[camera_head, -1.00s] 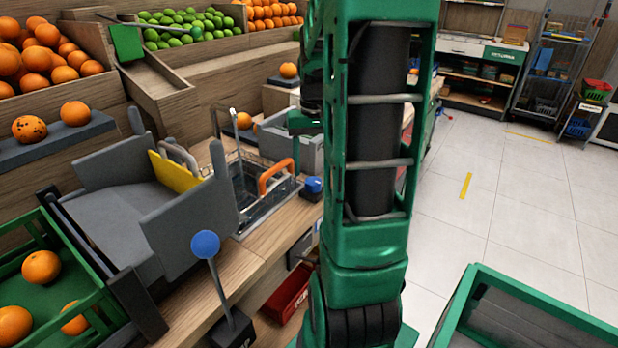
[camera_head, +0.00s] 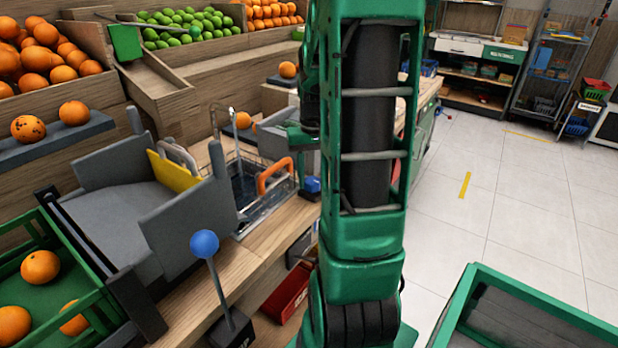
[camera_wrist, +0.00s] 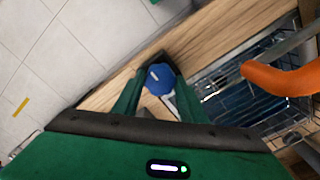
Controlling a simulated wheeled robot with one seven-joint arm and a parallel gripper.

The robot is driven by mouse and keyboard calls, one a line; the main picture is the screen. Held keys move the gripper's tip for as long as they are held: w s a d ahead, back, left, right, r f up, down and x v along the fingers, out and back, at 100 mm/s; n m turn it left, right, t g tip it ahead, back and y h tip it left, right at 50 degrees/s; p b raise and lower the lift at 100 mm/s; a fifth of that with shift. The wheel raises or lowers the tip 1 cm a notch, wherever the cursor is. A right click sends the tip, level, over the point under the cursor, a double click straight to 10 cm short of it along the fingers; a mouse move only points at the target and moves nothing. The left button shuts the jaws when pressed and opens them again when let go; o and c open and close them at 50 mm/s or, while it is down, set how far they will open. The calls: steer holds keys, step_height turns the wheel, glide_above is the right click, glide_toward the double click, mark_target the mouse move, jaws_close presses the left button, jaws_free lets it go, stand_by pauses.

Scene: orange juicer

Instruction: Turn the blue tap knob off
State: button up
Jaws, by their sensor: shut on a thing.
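The blue tap knob (camera_head: 312,186) sits at the right end of the sink, on the wooden counter edge. In the wrist view the blue knob (camera_wrist: 159,78) lies between the two green fingers of my gripper (camera_wrist: 158,92), which is shut on it. The knob's top shows a small pale mark; its sides are partly hidden by the fingers. In the head view my green arm stands just right of the knob and hides most of the gripper. The thin metal tap (camera_head: 214,118) rises at the back of the sink.
An orange handle (camera_head: 272,176) arches over the sink basket close to the knob; it also shows in the wrist view (camera_wrist: 280,80). A blue-ball lever (camera_head: 204,243) stands nearer on the counter (camera_head: 262,240). Open tiled floor (camera_head: 480,215) lies to the right.

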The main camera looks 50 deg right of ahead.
steer(key=shift+w, duration=0.1)
steer(key=m, duration=0.4)
steer(key=shift+a+m, duration=0.1)
steer(key=shift+m, duration=0.3)
steer(key=m, duration=0.4)
steer(key=shift+w, duration=0.1)
steer(key=m, duration=0.4)
steer(key=shift+m, duration=2.4)
steer(key=o, duration=1)
steer(key=shift+o, duration=0.3)
